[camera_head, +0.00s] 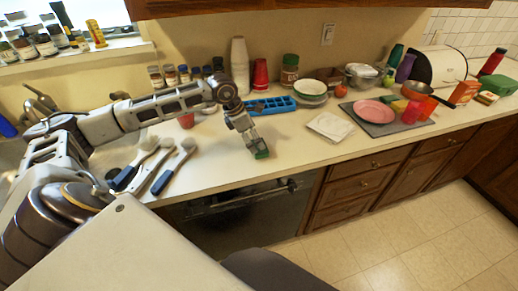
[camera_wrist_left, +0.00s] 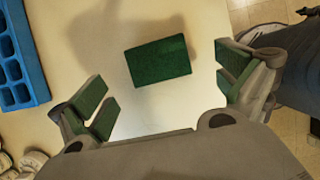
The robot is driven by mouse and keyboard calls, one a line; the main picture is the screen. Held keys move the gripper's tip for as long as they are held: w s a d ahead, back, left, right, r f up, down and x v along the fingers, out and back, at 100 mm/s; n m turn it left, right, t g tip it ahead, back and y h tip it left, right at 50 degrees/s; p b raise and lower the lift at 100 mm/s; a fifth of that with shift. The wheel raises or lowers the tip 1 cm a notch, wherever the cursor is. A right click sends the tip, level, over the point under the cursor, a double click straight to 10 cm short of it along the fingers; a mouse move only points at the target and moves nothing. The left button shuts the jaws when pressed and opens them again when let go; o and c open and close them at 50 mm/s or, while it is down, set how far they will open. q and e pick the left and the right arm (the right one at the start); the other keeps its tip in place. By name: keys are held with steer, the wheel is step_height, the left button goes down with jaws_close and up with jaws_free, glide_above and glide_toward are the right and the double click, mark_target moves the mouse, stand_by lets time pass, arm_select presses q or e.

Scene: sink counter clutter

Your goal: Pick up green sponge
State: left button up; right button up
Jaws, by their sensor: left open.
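The green sponge (camera_wrist_left: 158,60) lies flat on the white counter in the left wrist view. It sits ahead of my left gripper (camera_wrist_left: 165,95), between the lines of its two spread fingers and apart from both. In the head view my left gripper (camera_head: 252,140) points down at the counter near its front edge. The sponge (camera_head: 261,154) shows there as a small green patch just below the fingers, partly hidden by them. My left gripper is open and empty. My right gripper is not in either view.
A blue ice tray (camera_head: 270,105) lies behind the gripper, and a white square plate (camera_head: 330,127) lies to its right. Several brushes (camera_head: 174,165) lie to the left. The counter's front edge is close to the sponge.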

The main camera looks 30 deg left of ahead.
arm_select(q)
steer(key=shift+w+d+f, duration=0.15)
steer(key=shift+w+f, duration=0.05)
steer(key=shift+f, duration=0.4)
steer(key=p+x, duration=0.1)
steer(key=x, duration=0.1)
steer(key=shift+w+f, duration=0.15)
steer(key=shift+f, duration=0.1)
steer(key=shift+w+d+f, duration=0.1)
steer(key=shift+w+f, duration=0.05)
steer(key=shift+f, duration=0.4)
steer(key=c, duration=0.8)
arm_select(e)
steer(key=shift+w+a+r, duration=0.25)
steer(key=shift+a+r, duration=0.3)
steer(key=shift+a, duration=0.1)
